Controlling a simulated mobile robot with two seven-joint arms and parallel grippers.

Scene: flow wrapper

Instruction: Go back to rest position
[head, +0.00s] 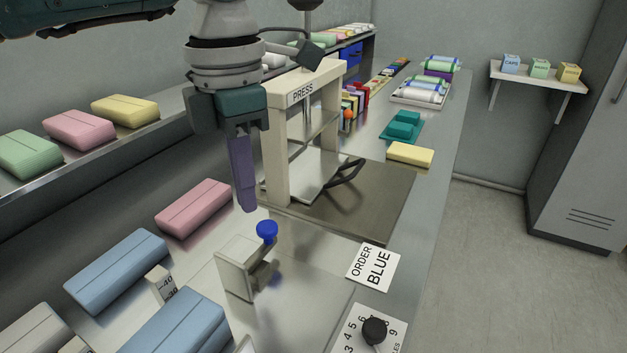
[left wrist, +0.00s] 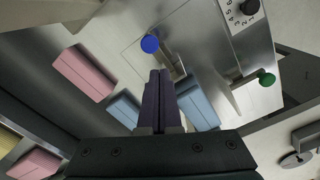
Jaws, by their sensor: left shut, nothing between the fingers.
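My left gripper (head: 246,208) hangs down over the counter in the head view, its purple fingers closed together with nothing between them. It also shows in the left wrist view (left wrist: 159,75), pointing towards a blue knob (left wrist: 150,44). In the head view the blue knob (head: 267,230) tops a small pale bracket, just below and to the right of the fingertips and apart from them. My right gripper is not in either view.
The white frame marked PRESS (head: 277,140) stands right behind my left gripper. Blue blocks (head: 116,271) and a pink block (head: 194,207) lie to the left. An ORDER BLUE card (head: 373,267) and a black dial (head: 374,331) lie to the right. Floor at right is clear.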

